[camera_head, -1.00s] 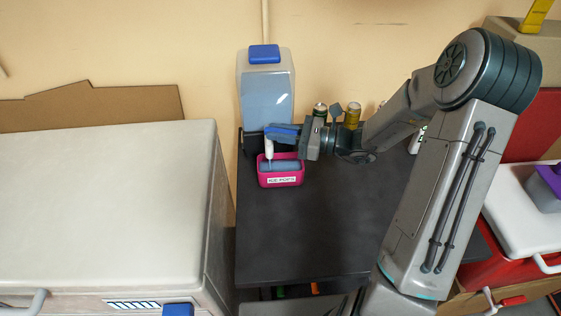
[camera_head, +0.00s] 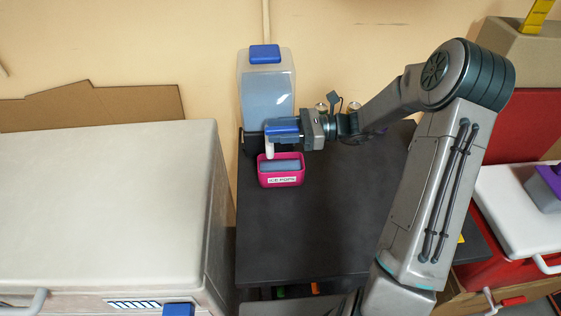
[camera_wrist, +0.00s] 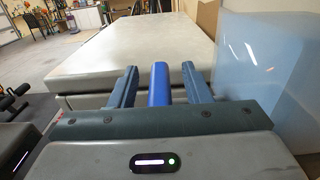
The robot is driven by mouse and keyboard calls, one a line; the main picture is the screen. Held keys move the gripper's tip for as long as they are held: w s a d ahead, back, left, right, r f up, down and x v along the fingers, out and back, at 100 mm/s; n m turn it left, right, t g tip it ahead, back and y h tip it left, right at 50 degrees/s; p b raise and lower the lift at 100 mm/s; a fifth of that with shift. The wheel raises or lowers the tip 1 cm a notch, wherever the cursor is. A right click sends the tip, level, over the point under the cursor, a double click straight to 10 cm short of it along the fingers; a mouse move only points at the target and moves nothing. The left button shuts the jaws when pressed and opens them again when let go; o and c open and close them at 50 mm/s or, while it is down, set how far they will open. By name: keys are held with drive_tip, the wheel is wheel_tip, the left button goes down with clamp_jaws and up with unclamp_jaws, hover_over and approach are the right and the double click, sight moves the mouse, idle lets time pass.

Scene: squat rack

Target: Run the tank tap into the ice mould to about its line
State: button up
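The tank (camera_head: 266,95) is a clear box of bluish water with a blue lid, against the wall; its side also fills the right of the wrist view (camera_wrist: 270,75). Its white tap spout (camera_head: 269,149) points down over the ice mould (camera_head: 281,181), a pink tray labelled "ICE POPS". Blue-grey liquid shows inside the mould; its fill line cannot be made out. My gripper (camera_head: 284,127) is at the tap. In the wrist view my gripper (camera_wrist: 160,78) is open, its fingers either side of the blue tap lever (camera_wrist: 159,85), with gaps. No stream is visible below the spout.
The mould stands on a dark table (camera_head: 310,235), mostly clear in front. A large pale chest (camera_head: 100,200) stands to the left. Cans (camera_head: 321,107) stand behind my wrist. A red cooler with a white lid (camera_head: 520,215) is at the right.

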drive_tip(key=shift+d, duration=0.15)
drive_tip(key=d+p, duration=0.2)
drive_tip(key=d, duration=0.5)
idle(0.4)
idle(0.3)
